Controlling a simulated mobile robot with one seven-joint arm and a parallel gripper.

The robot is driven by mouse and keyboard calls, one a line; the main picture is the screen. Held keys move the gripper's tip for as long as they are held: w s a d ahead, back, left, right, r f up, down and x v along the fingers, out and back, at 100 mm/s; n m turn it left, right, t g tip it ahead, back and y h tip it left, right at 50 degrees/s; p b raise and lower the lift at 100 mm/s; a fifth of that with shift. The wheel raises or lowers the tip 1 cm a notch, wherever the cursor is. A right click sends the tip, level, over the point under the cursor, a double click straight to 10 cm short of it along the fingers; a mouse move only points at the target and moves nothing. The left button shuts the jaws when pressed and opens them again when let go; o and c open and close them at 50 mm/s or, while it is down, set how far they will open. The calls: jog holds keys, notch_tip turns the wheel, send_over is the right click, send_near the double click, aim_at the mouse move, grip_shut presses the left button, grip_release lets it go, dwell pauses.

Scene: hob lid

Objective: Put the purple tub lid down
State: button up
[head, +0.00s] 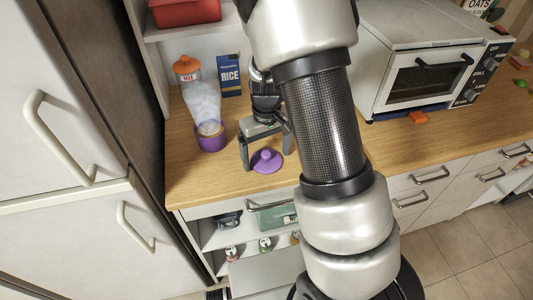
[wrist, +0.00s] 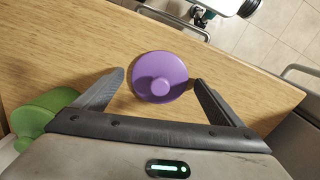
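The purple tub lid (head: 267,161) lies on the wooden counter near its front edge, knob up. My gripper (head: 266,158) is over it, pointing down, with its fingers spread. In the wrist view the lid (wrist: 160,77) shows between the two open fingertips (wrist: 158,80), with a gap on each side, so nothing is gripped. A purple tub (head: 210,138) stands on the counter left of my gripper, with something pale in or behind it.
A jar with an orange lid (head: 187,68) and a blue rice box (head: 230,75) stand behind. A toaster oven (head: 430,75) is at the right. A fridge (head: 70,120) bounds the left. A green object (wrist: 38,117) shows in the wrist view. The counter's front edge is close to the lid.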

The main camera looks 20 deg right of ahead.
aim_at(266, 154)
jog(key=s+r+m+t+p, duration=0.1)
jog(key=s+r, duration=0.2)
jog(key=r, duration=0.8)
jog(key=s+r+t, duration=0.1)
jog(key=s+r, duration=0.2)
jog(key=r, duration=0.8)
jog(key=s+r+t, duration=0.1)
jog(key=s+r, duration=0.2)
jog(key=s, duration=0.3)
jog(key=s+r+m+t, duration=0.1)
jog(key=s+r+t, duration=0.1)
jog(key=s, duration=0.4)
jog(key=shift+r+m+t, duration=0.3)
jog(key=shift+r, duration=0.45)
jog(key=shift+s, duration=0.1)
notch_tip(266, 154, up, 3)
jog(key=p, duration=0.3)
